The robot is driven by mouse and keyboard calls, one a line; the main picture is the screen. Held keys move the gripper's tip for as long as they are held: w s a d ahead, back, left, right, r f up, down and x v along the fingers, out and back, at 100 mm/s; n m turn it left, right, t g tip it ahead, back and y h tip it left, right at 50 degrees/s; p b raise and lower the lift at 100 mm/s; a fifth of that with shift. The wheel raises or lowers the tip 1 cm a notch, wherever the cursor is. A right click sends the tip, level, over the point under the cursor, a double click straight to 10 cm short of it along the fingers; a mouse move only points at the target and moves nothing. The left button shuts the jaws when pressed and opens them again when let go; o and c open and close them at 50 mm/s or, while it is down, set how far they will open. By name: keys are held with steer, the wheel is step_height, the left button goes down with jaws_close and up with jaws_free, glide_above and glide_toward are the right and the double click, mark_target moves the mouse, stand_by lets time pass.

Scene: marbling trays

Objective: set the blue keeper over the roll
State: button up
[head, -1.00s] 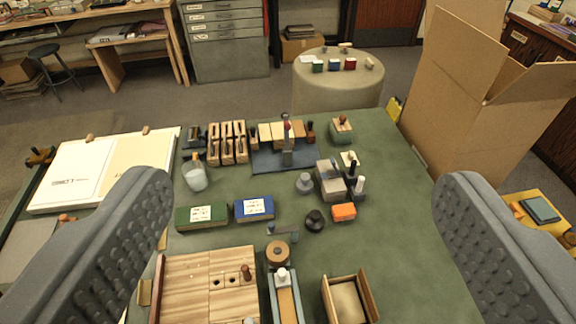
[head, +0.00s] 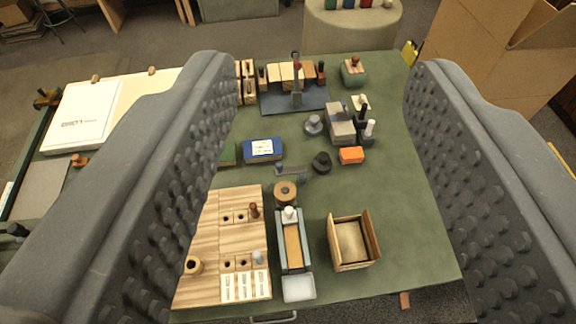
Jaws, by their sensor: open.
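A blue-grey keeper (head: 292,170), a small bar-like piece, lies just behind the brown roll (head: 285,192) and is not over it. The roll sits at the back end of a long blue-grey dispenser (head: 281,252). The dispenser holds a tan strip (head: 293,246), with a white knob (head: 290,213) near the roll. My gripper (head: 322,68) is open and empty. Its two grey, studded fingers stand at the left and right of the picture, with the keeper and roll in view between them. I cannot tell its height above the table.
A wooden peg board (head: 209,235) is left of the dispenser, and an open wooden box (head: 372,240) is right of it. A black knob (head: 322,162), an orange block (head: 351,155) and a blue box (head: 263,150) stand near the keeper. The green table is clear at right.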

steer(key=shift+w, duration=0.35)
steer(key=c, duration=0.5)
steer(key=w+f+g, duration=0.1)
steer(key=w+f, duration=0.1)
steer(key=w, duration=0.2)
steer(key=w+f+g, duration=0.1)
steer(key=w+f, duration=0.1)
steer(key=w, duration=0.3)
steer(key=w+a+f+g+p, duration=0.1)
steer(key=w, duration=0.3)
steer(key=shift+w+a+f, duration=0.1)
steer(key=shift+w+f, duration=0.1)
steer(key=shift+f, duration=0.2)
jaws_close()
steer(key=w+a+f+g+p, duration=0.25)
steer(key=w+f+g, duration=0.25)
steer(key=w+f, duration=1.6)
step_height(320, 180, down, 19)
steer(key=w+a+g, duration=0.1)
steer(key=a+g, duration=0.1)
steer(key=g, duration=0.1)
steer(key=shift+w+a+p, duration=0.2)
steer(key=shift+a+p, duration=0.1)
steer(key=shift+a, duration=0.05)
